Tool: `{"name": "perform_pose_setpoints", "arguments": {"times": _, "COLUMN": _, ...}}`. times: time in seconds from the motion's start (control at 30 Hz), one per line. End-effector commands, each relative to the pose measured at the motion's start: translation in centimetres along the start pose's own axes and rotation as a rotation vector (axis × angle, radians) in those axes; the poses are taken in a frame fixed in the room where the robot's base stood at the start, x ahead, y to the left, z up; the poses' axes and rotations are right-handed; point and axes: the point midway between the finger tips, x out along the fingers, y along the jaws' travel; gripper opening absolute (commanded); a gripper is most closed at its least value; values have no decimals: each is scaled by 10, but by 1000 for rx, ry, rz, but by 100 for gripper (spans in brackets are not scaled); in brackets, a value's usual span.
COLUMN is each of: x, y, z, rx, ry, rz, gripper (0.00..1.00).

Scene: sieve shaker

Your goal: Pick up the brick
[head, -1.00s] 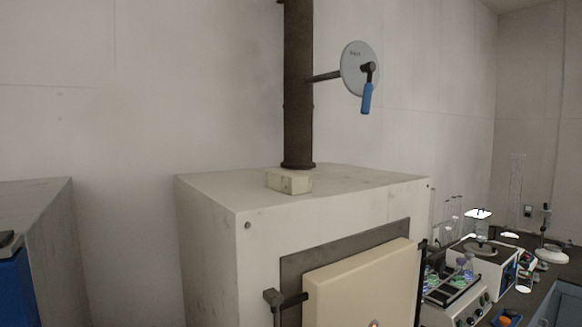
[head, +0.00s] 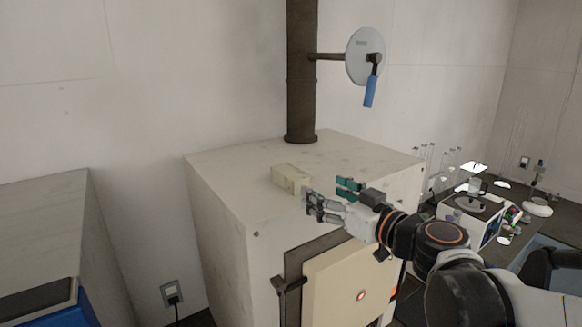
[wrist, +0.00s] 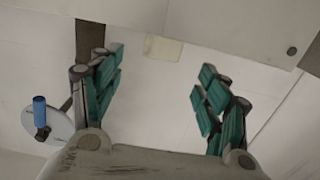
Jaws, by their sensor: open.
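The brick (head: 291,179) is a small cream block lying on the flat top of the white furnace (head: 225,190), in front of the dark pipe's foot. My gripper (head: 330,194) is open and empty, just right of the brick in the head view, its green-padded fingers pointing toward it. In the wrist view the brick (wrist: 162,48) shows whole or nearly so, ahead of the gap between the open fingers (wrist: 158,72). The fingers appear apart from the brick; the exact distance is hard to tell.
A dark vertical pipe (head: 301,80) rises behind the brick, with a round disc (head: 364,56) and blue handle (head: 371,92) sticking out to the right. The furnace door (head: 345,285) is below. Lab instruments (head: 470,210) stand on the bench at right.

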Motion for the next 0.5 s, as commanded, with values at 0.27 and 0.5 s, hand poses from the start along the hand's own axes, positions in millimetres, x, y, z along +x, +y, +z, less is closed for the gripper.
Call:
{"name": "perform_pose_setpoints", "arguments": {"times": 0.27, "x": 41, "y": -1, "z": 0, "rx": -1, "ry": 0, "rz": -4, "gripper": 69}}
{"name": "perform_pose_setpoints", "arguments": {"times": 0.5, "x": 75, "y": -1, "z": 0, "rx": -1, "ry": 0, "rz": -2, "gripper": 69}}
